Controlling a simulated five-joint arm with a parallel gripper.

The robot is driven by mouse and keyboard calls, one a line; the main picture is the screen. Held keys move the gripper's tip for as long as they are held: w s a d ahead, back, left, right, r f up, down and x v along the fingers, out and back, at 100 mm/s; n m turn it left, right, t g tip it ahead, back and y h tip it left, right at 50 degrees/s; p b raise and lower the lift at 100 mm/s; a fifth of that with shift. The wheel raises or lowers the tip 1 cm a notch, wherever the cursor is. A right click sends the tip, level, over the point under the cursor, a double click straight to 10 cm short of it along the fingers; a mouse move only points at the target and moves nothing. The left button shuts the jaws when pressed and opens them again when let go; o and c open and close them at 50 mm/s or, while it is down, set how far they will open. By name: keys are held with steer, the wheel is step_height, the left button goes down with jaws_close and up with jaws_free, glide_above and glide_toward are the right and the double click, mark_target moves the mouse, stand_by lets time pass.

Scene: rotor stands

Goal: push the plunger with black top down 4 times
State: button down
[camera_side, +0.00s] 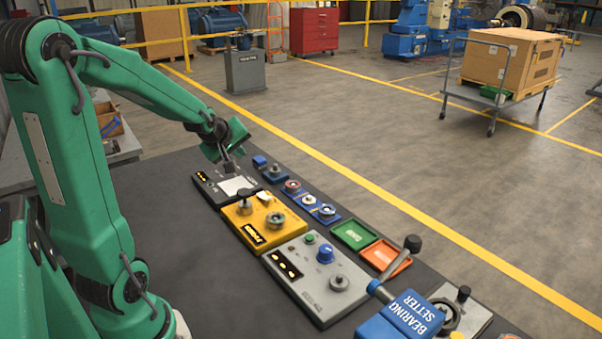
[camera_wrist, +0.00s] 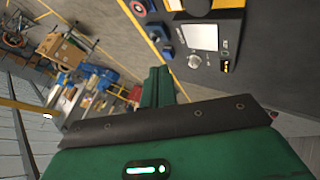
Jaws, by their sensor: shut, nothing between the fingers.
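A plunger with a black top (camera_side: 244,194) stands upright on the left part of the yellow station (camera_side: 268,228) in the side view. A second short post with a black top (camera_side: 464,292) stands on a grey plate at the lower right; I cannot tell which one the task means. My gripper (camera_side: 229,168) is shut and empty. It is above the dark panel with a white screen (camera_side: 209,188), behind and left of the yellow station, apart from both black tops. In the wrist view the white screen (camera_wrist: 200,37) and a silver knob (camera_wrist: 194,61) show near the top.
A grey station (camera_side: 318,279) with a blue knob (camera_side: 325,253) stands in front of the yellow one. A blue bearing setter (camera_side: 402,317) has a lever with a black ball (camera_side: 412,243). Green (camera_side: 355,234) and orange (camera_side: 386,255) trays lie along the right table edge.

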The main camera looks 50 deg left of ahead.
mark_target(244, 191)
steer(key=shift+f, duration=0.2)
steer(key=shift+f, duration=4.2)
steer(key=shift+s+a+f, duration=0.1)
steer(key=shift+f, duration=1.5)
stand_by(0.8)
steer(key=shift+r, duration=0.1)
stand_by(0.4)
steer(key=shift+r, duration=1.5)
